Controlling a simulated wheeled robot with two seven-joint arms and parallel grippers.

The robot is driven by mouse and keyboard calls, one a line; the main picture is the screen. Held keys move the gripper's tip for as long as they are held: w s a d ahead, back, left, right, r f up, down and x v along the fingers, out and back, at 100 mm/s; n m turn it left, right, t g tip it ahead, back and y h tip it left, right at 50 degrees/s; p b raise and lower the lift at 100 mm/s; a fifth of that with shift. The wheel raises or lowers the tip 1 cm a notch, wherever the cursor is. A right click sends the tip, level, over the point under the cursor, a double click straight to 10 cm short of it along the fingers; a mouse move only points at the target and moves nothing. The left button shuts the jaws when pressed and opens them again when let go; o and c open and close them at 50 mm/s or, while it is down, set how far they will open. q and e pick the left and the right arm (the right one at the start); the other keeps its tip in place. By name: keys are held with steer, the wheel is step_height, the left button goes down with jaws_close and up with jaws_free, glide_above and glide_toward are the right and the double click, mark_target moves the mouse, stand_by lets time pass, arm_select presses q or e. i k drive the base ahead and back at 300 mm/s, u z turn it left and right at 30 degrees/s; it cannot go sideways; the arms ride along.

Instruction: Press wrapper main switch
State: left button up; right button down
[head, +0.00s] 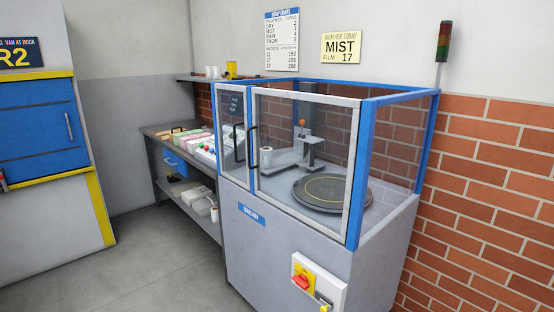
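The wrapper (250,237) is a grey cabinet with a blue-framed clear enclosure on top, at the centre right of the head view. Inside is a dark round turntable (331,192). The main switch (301,280) is a red handle on a yellow plate, on a white box (335,288) low on the wrapper's front. Neither gripper shows in the view, and nothing covers the switch.
A workbench (150,133) with coloured items and a lower shelf stands left of the wrapper. A blue hatch (38,125) is at the far left. A signal tower (444,42) rises at the back right corner. Grey floor (150,265) is clear in front.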

mark_target(301, 279)
steer(key=u, duration=0.55)
steer(key=k, duration=0.65)
steer(key=u, duration=0.9)
steer(key=i, duration=0.85)
steer(key=z, duration=0.7)
steer(key=i, duration=0.6)
steer(key=z, duration=0.7)
